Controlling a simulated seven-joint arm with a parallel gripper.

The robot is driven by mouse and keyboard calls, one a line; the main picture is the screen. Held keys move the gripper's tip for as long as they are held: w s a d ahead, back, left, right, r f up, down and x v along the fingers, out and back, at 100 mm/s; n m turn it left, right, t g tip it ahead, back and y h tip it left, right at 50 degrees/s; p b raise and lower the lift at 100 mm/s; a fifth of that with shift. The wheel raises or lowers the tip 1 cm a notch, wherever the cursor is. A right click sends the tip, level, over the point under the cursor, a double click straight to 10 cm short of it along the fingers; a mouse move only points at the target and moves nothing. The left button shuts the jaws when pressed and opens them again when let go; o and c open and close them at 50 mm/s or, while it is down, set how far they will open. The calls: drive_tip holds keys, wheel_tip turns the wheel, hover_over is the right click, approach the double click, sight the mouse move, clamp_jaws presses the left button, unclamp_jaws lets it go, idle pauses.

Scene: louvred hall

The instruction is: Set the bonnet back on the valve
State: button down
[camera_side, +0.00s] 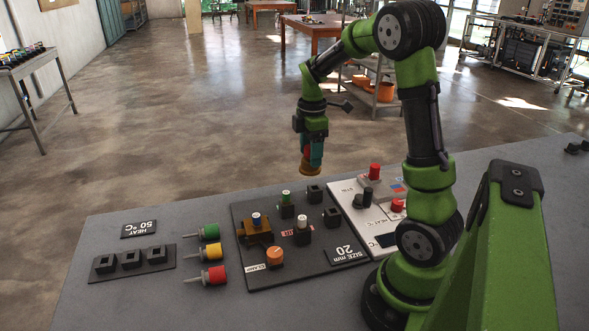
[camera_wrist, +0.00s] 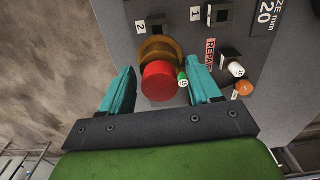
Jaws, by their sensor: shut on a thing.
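The bonnet, with a red round top (camera_wrist: 160,82) and a brass lower part (camera_wrist: 159,48), sits between the teal fingers of my gripper (camera_wrist: 160,66). In the side view my gripper (camera_side: 312,152) points down and is shut on the bonnet, whose brass end (camera_side: 310,170) shows beneath the fingers. It hangs in the air above the back of the dark board. The brass valve body (camera_side: 257,232), with a blue-topped part in it, stands at the left of the board, lower than the bonnet and left of it. I cannot make out the valve body in the wrist view.
The dark board (camera_side: 238,208) carries a green-topped part (camera_side: 286,199), a white-topped part (camera_side: 302,231), an orange knob (camera_side: 275,257) and black sockets (camera_side: 331,216). Green, yellow and red handled tools (camera_side: 211,251) lie left. A white panel (camera_side: 348,200) with red knobs is right.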

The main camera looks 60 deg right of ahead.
drive_tip(key=w+a+r+n, duration=0.3)
drive_tip(key=w+a, duration=0.2)
drive_tip(key=a, duration=0.4)
drive_tip(key=r+n, duration=0.1)
drive_tip(key=n, duration=0.1)
hover_over(256, 215)
drive_tip(key=shift+a+f, duration=0.1)
drive_tip(key=shift+f, duration=2.85)
drive_tip(key=shift+r, duration=0.1)
drive_tip(key=shift+f, duration=2.45)
drive_tip(key=shift+c, duration=0.8)
unclamp_jaws()
